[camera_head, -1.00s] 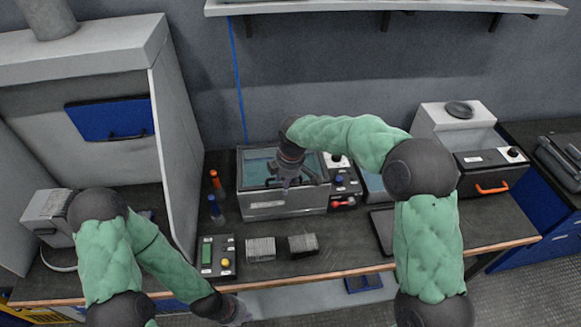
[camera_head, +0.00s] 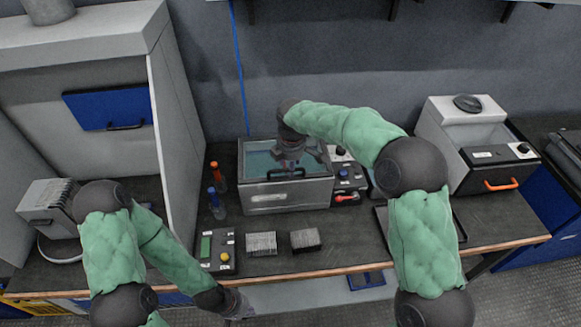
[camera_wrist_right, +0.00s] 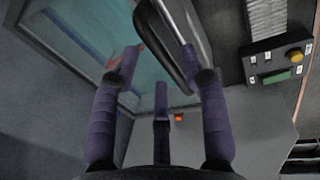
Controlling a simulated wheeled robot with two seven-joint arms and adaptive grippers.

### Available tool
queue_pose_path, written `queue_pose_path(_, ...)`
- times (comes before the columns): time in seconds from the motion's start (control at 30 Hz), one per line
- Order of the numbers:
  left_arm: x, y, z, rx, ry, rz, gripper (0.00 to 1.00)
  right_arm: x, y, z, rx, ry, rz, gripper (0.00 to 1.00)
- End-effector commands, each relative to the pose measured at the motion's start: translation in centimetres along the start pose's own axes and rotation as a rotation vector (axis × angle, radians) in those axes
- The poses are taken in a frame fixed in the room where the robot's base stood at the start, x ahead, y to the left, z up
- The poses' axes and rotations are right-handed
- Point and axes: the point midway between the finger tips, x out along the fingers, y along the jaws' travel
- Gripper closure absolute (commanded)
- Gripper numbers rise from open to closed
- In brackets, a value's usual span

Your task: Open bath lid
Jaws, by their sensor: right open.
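The bath (camera_head: 290,197) is a grey metal box on the bench. Its lid (camera_head: 258,161) has a clear pane in a metal frame, with blue-green showing through, and looks shut. A black bar handle (camera_head: 286,173) runs along the lid's front edge. My right gripper (camera_head: 289,163) is over the lid just behind the handle. In the right wrist view my right gripper (camera_wrist_right: 160,60) is open, its fingers spread, with the dark handle (camera_wrist_right: 172,48) between them near the right finger; I cannot tell whether they touch. My left gripper (camera_head: 238,306) hangs low by the bench's front edge, its fingers unclear.
A control box (camera_head: 347,178) with knobs and a red lever stands right of the bath. Two bottles (camera_head: 217,190) stand left of it. A button panel (camera_head: 217,252) and two stacks of plates (camera_head: 262,243) lie in front. A tall hood wall (camera_head: 178,140) rises at left.

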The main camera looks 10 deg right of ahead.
Motion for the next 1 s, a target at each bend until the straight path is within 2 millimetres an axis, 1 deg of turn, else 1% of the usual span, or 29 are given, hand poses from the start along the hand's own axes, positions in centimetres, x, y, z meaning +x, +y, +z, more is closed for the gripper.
queue_pose_path(0.03, 0.18, -0.06, -0.01, 0.000, 0.000, 0.000, 1.00, 0.49, 0.01, 0.01, 0.001, 0.000, 0.000, 0.55)
queue_pose_path(0.13, 0.26, -0.09, -0.02, 0.000, 0.000, 0.000, 1.00, 0.92, 0.04, -0.01, 0.000, 0.001, 0.002, 0.55)
queue_pose_path(0.43, 0.25, -0.09, -0.02, 0.000, 0.000, 0.000, 1.00, 1.06, 0.04, 0.00, 0.000, 0.001, 0.002, 0.55)
queue_pose_path(0.47, 0.25, -0.09, -0.03, 0.000, 0.000, 0.000, 1.00, 1.05, 0.04, 0.00, 0.000, 0.001, 0.002, 0.61)
queue_pose_path(0.5, 0.25, -0.09, -0.03, 0.000, 0.000, 0.000, 1.00, 1.05, 0.04, 0.00, 0.000, 0.001, 0.002, 0.72)
queue_pose_path(0.57, 0.25, -0.09, -0.03, 0.000, 0.000, 0.000, 1.00, 1.05, 0.04, 0.00, 0.000, 0.001, 0.001, 0.89)
queue_pose_path(0.6, 0.25, -0.09, -0.03, 0.000, 0.000, 0.000, 1.00, 1.05, 0.04, 0.00, 0.000, 0.001, 0.001, 1.00)
queue_pose_path(0.87, 0.15, -0.05, -0.02, 0.000, 0.000, 0.000, 1.00, 1.00, 0.05, 0.00, 0.000, 0.000, 0.000, 1.00)
queue_pose_path(1.0, -0.42, 0.15, 0.00, 0.000, 0.000, 0.000, 1.00, 0.73, 0.16, 0.01, 0.000, 0.000, -0.009, 1.00)
